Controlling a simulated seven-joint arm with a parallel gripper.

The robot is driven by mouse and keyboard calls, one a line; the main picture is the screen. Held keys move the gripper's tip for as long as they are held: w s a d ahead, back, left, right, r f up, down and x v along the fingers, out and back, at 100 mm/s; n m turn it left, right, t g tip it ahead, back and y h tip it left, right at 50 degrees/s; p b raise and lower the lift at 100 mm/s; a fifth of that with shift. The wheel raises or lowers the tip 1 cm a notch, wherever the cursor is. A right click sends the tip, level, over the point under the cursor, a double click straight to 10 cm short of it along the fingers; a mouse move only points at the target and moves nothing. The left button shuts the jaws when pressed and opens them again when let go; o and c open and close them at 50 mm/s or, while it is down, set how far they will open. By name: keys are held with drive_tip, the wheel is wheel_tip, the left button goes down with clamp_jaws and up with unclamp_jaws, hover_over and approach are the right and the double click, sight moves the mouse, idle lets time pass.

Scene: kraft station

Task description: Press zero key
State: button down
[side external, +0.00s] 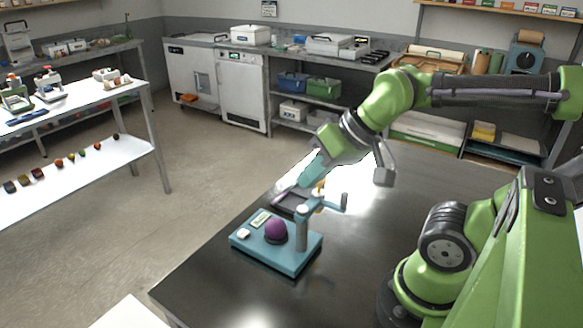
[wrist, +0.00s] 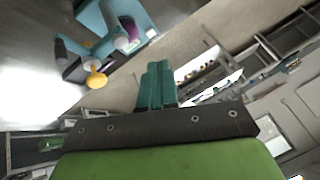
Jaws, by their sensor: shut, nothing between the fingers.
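A teal device (side external: 262,251) stands on the dark table in the side view, with a purple dome, a grey post and a small pale panel (side external: 261,219) on its top. A small whitish piece (side external: 243,233) sits at its left corner, and I cannot tell which part is the zero key. My gripper (side external: 281,190) is above and behind the device, pointing down to the left, apart from it. In the wrist view my gripper's teal fingers (wrist: 158,68) are together and empty. The device (wrist: 92,18) is at the upper left there, partly cut off.
The dark table (side external: 385,225) is clear to the device's right. A white shelf bench (side external: 75,105) stands off left.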

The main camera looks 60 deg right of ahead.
drive_tip(key=w+f+n+g+h, duration=0.1)
drive_tip(key=w+f+n+g, duration=0.1)
drive_tip(key=w, duration=0.6)
drive_tip(key=w+f+n+g+h, duration=0.1)
drive_tip(key=w+f+n+g, duration=0.1)
drive_tip(key=w+g, duration=0.3)
drive_tip(key=w+f, duration=0.1)
drive_tip(key=w, duration=0.3)
drive_tip(key=shift+w+a+f, duration=0.15)
drive_tip(key=shift+w+a, duration=0.05)
drive_tip(key=shift+a, duration=0.15)
drive_tip(key=shift+f, duration=0.1)
approach(244, 232)
wheel_tip(244, 232, down, 7)
drive_tip(key=shift+r, duration=0.1)
